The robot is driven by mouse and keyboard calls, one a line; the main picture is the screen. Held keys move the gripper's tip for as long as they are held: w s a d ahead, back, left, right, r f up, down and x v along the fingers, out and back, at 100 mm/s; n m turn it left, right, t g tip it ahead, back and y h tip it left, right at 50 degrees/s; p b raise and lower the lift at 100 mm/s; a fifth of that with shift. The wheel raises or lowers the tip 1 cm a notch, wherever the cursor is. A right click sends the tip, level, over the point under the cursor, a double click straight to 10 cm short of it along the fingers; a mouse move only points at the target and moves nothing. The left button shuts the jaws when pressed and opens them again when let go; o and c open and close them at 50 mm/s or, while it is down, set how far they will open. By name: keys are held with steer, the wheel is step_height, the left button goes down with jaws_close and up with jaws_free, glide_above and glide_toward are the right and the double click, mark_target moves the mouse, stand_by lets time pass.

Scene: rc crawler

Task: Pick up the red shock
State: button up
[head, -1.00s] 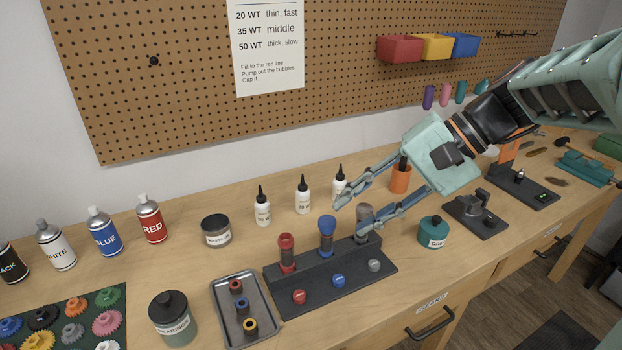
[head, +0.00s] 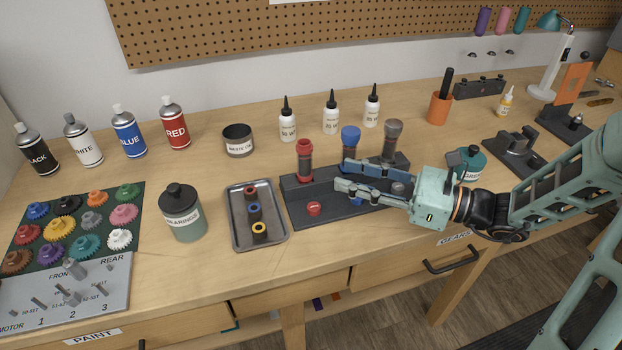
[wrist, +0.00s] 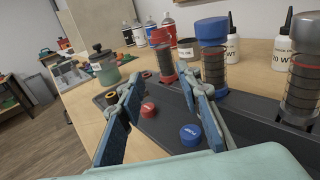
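The red shock (head: 305,160) stands upright in the dark rack (head: 292,205), at its left end. It also shows in the wrist view (wrist: 162,60), beyond and between my fingers. The blue shock (head: 350,147) and the grey shock (head: 391,141) stand to its right in the same rack. My gripper (head: 345,182) is open and empty, low over the front of the rack, right of the red shock and apart from it. In the wrist view my two fingers (wrist: 157,98) are spread, with the red cap (wrist: 148,109) on the rack between them.
A blue cap (wrist: 190,134) lies on the rack near the right finger. A metal tray (head: 236,238) with small rings stands left of the rack, beside a bearings jar (head: 183,213). Bottles (head: 331,112) stand behind.

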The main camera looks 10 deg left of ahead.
mark_target(304, 157)
steer(key=shift+w+m, duration=0.1)
steer(key=shift+m, duration=0.2)
steer(key=shift+w+a, duration=0.1)
steer(key=shift+a, duration=0.25)
steer(key=a, duration=0.4)
steer(key=shift+w, duration=0.35)
steer(key=shift+w+a+r+b, duration=0.15)
steer(key=shift+w+a, duration=0.1)
steer(key=shift+a, duration=0.7)
steer(key=shift+w+a+r+b, duration=0.15)
steer(key=shift+w+a, duration=0.1)
steer(key=shift+a, duration=0.75)
steer(key=shift+w+a+b, duration=0.15)
steer(key=shift+w+a, duration=0.1)
steer(key=shift+a, duration=0.7)
steer(key=shift+c, duration=0.4)
jaws_close()
